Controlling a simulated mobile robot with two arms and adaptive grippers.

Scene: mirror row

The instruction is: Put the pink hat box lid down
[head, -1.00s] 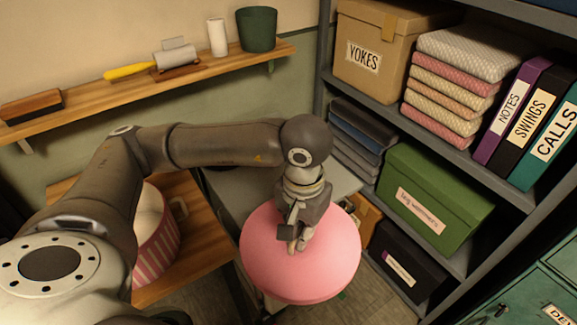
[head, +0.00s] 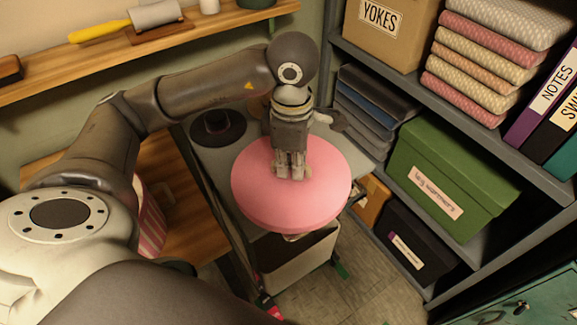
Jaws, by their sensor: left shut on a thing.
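The pink hat box lid (head: 323,197) is round and roughly level in the middle of the head view. My left gripper (head: 289,175) points down at its top, with its fingers shut at the lid's centre. The fingers hide what they grip there. The lid overlaps the front part of a grey cart top (head: 215,163); I cannot tell whether it touches it. A pink-and-white striped hat box (head: 151,222) stands on the wooden surface at left, mostly hidden behind my arm. My right gripper is not in view.
A black round hat-like thing (head: 217,128) lies on the grey top, behind and left of the lid. Shelves at right hold folded dark cloth (head: 368,112), a green box (head: 450,180) and a black box (head: 412,240). A pale bin (head: 300,262) is below the lid.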

